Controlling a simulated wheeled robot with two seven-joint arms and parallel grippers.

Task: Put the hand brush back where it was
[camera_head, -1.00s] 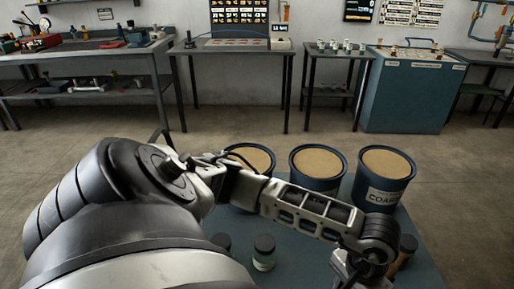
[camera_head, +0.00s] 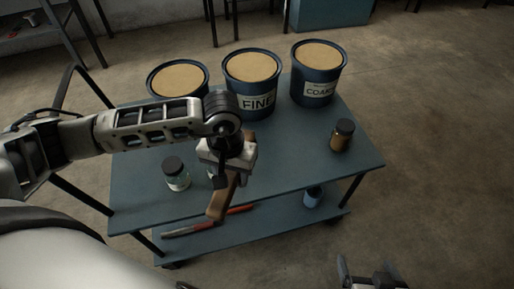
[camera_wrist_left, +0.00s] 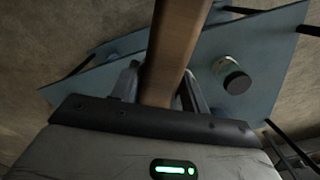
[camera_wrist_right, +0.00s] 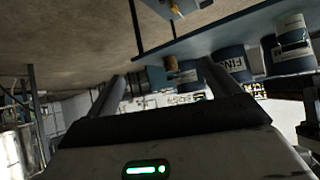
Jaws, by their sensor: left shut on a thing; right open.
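The hand brush (camera_head: 222,199) shows as a brown wooden piece hanging tilted below my left gripper (camera_head: 229,165), over the front edge of the blue-grey cart (camera_head: 285,165). In the left wrist view the brown wood (camera_wrist_left: 176,45) passes between the two fingers of the left gripper (camera_wrist_left: 163,90), which is shut on it. I cannot make out any bristles. My right gripper (camera_head: 368,268) is open and empty at the bottom of the head view, in front of the cart and apart from it. Its spread fingers (camera_wrist_right: 158,85) also show in the right wrist view.
Three blue tubs stand along the cart's back, one labelled FINE (camera_head: 257,102) and one COARSE (camera_head: 319,90). A clear jar (camera_head: 177,180) and an amber jar (camera_head: 341,140) stand on the top. A red-handled tool (camera_head: 190,229) and a blue item (camera_head: 313,197) are on the lower shelf.

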